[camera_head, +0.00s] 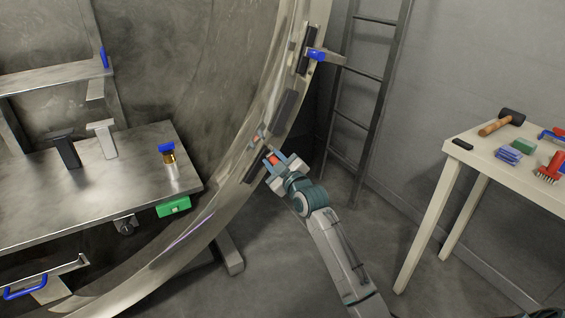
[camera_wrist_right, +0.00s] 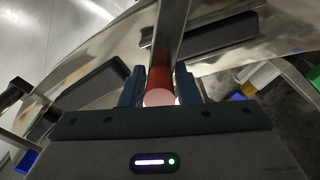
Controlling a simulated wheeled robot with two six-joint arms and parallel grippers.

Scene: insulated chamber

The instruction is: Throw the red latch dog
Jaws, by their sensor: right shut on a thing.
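The red latch dog (camera_wrist_right: 159,84) shows in the right wrist view as a red cylinder with a pale pink end, with a grey metal bar running away from it. In the head view its red part (camera_head: 273,159) sits at the rim of the large round metal chamber opening. My right gripper (camera_wrist_right: 159,90) is shut on the red part, with one dark finger on each side of it. In the head view my right gripper (camera_head: 277,163) reaches the rim from below right and partly hides the latch. My left gripper is not in view.
A blue-handled latch (camera_head: 317,54) sits higher on the rim (camera_head: 225,205). Inside the chamber a metal shelf (camera_head: 100,190) holds a brass fitting with a blue top (camera_head: 168,154). A ladder (camera_head: 360,120) stands behind. A white table (camera_head: 480,155) with tools is at right.

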